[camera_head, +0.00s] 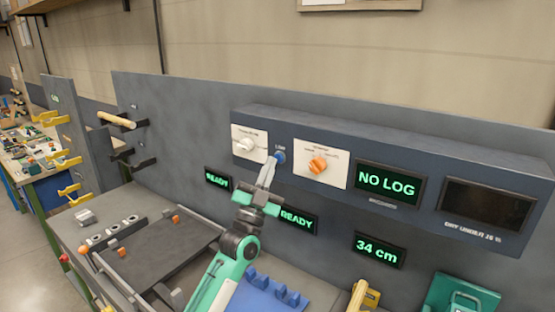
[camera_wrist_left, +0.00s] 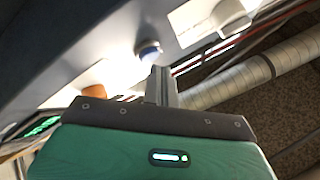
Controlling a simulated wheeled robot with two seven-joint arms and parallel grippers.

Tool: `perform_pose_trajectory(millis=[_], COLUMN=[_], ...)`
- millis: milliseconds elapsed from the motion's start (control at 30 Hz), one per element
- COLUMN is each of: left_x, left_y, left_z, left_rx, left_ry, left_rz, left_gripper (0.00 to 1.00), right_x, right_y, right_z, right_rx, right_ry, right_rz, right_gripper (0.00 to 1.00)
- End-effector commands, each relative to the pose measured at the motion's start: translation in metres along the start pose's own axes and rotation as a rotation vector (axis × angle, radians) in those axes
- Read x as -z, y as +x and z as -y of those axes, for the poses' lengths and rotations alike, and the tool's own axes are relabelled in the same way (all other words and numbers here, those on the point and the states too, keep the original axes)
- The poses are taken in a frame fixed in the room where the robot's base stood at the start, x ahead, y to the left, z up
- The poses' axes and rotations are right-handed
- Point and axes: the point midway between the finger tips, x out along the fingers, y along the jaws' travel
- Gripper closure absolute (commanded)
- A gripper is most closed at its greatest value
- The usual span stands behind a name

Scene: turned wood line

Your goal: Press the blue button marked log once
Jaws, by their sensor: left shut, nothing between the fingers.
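The blue button (camera_head: 280,157) marked LOG is on the front of the dark panel box, between a white knob and an orange knob. My left gripper (camera_head: 270,164) is shut and empty, with its fingertips just below and left of the button, at or very near it. I cannot tell whether they touch. The button also shows in the left wrist view (camera_wrist_left: 149,51), just beyond the tips of the shut fingers (camera_wrist_left: 161,72). My right gripper is not in view.
The white knob (camera_head: 246,145) and the orange knob (camera_head: 318,165) sit close on either side. A display (camera_head: 388,184) reads NO LOG. Other displays read READY and 34 cm. A blue rack (camera_head: 262,293) and a dark plate (camera_head: 160,255) lie on the bench below.

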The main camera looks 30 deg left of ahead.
Motion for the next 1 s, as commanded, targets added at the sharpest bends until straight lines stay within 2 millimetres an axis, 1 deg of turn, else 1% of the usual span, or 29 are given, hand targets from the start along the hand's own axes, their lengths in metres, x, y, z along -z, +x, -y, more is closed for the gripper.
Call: perform_pose_trajectory(millis=[1000], left_x=[-0.0047], left_y=[0.0070], left_z=[-0.0049], left_rx=[0.000], left_ry=[-0.001], left_rz=[0.000], left_gripper=[1.00], right_x=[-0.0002], right_y=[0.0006], right_z=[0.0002], right_rx=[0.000], right_ry=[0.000], right_rz=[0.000], right_gripper=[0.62])
